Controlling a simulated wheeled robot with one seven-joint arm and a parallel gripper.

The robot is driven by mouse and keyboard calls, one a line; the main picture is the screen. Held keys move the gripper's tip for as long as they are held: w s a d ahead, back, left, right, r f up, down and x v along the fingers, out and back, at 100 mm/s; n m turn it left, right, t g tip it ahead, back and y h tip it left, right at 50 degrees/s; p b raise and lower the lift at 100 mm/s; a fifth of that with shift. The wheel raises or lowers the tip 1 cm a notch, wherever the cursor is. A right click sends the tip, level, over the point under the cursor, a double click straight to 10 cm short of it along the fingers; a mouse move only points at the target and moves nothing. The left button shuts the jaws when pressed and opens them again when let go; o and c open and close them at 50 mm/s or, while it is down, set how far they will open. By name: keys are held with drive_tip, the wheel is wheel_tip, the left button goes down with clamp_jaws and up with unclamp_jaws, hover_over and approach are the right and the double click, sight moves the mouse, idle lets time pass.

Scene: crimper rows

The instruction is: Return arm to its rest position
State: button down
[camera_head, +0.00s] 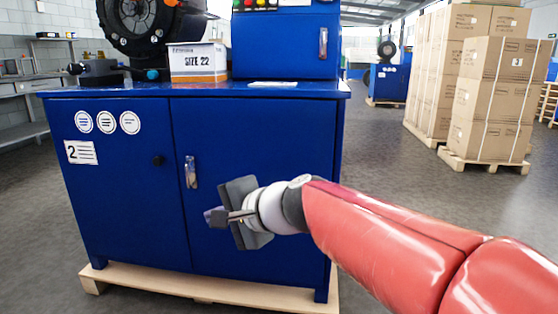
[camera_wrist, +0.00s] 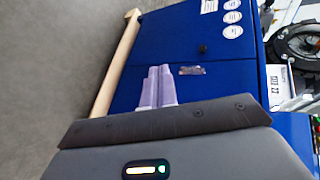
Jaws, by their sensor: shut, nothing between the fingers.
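My gripper (camera_head: 212,216) is at the end of my red arm, in front of the right door of a blue crimper cabinet (camera_head: 110,200). In the wrist view my gripper (camera_wrist: 159,72) shows its two pale fingers side by side and touching, with nothing between them. The fingers point toward the blue door with its silver handle (camera_wrist: 191,70). In the head view the gripper is just right of and below that handle (camera_head: 190,172). I cannot tell the exact gap to the door.
A "SIZE 22" box (camera_head: 198,63) and a black round crimper head (camera_head: 140,25) stand on the cabinet. A wooden pallet (camera_head: 200,288) is under it. Stacked cartons (camera_head: 490,100) stand on pallets at the right. Grey floor (camera_head: 400,175) is clear between cabinet and cartons.

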drive_tip(key=s+d+f+n+g+h, duration=0.1)
drive_tip(key=s+d+f+n+h, duration=0.15)
drive_tip(key=s+d+f, duration=0.5)
drive_tip(key=s+d+f+n+h, duration=0.2)
drive_tip(key=s+d+h, duration=0.2)
drive_tip(key=d, duration=0.6)
drive_tip(key=s+d+f+n+g+h, duration=0.1)
drive_tip(key=s+d+f+n+h, duration=0.25)
drive_tip(key=s+d+f, duration=0.35)
wheel_tip(320, 180, up, 15)
drive_tip(key=d+h+p, duration=0.1)
drive_tip(key=d+p, duration=0.1)
drive_tip(key=p, duration=1.1)
drive_tip(key=shift+p, duration=0.3)
